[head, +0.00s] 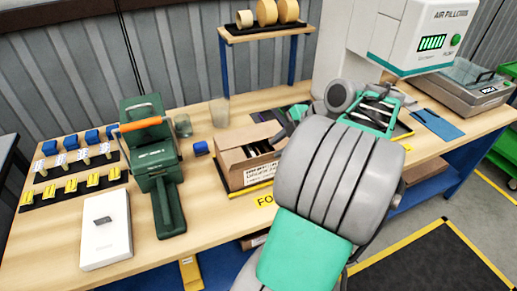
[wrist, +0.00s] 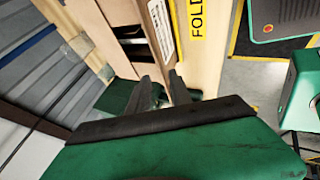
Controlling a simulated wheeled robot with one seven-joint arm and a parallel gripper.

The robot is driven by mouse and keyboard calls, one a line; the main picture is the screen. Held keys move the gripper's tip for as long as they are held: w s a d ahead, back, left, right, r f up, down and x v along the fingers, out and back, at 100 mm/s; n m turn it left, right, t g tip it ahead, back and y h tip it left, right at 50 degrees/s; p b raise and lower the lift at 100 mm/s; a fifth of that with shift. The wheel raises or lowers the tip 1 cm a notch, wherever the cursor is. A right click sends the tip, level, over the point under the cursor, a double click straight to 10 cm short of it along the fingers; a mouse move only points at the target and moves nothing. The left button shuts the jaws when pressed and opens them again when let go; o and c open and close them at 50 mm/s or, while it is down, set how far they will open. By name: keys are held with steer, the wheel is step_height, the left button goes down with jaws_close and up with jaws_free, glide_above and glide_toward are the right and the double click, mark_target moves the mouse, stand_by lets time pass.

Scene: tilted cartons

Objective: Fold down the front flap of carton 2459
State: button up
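A brown cardboard carton (head: 232,161) stands on the wooden bench, tilted, with its top open and dark contents inside. A white printed label is on its front; the number is too small to read. In the wrist view the carton (wrist: 130,14) and its label (wrist: 160,28) are at top centre. My gripper (wrist: 163,88) has two dark fingers standing apart, with the lower end of the carton's labelled side beyond the gap. I cannot tell whether they touch it. In the head view my gripper is beside the carton's right end, mostly hidden by my arm.
A yellow strip marked "FOLD" (wrist: 197,22) lies on the bench in front of the carton. A green-framed holder (head: 372,112) is to the right. A clear cup (head: 219,112) stands behind.

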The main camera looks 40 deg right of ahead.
mark_target(269, 155)
steer(key=shift+n, duration=0.4)
steer(key=x, duration=0.4)
steer(key=d+x, duration=0.1)
steer(key=x, duration=0.2)
steer(key=shift+s+d+f, duration=0.1)
steer(key=shift+f, duration=0.2)
steer(key=shift+c, duration=0.5)
jaws_close()
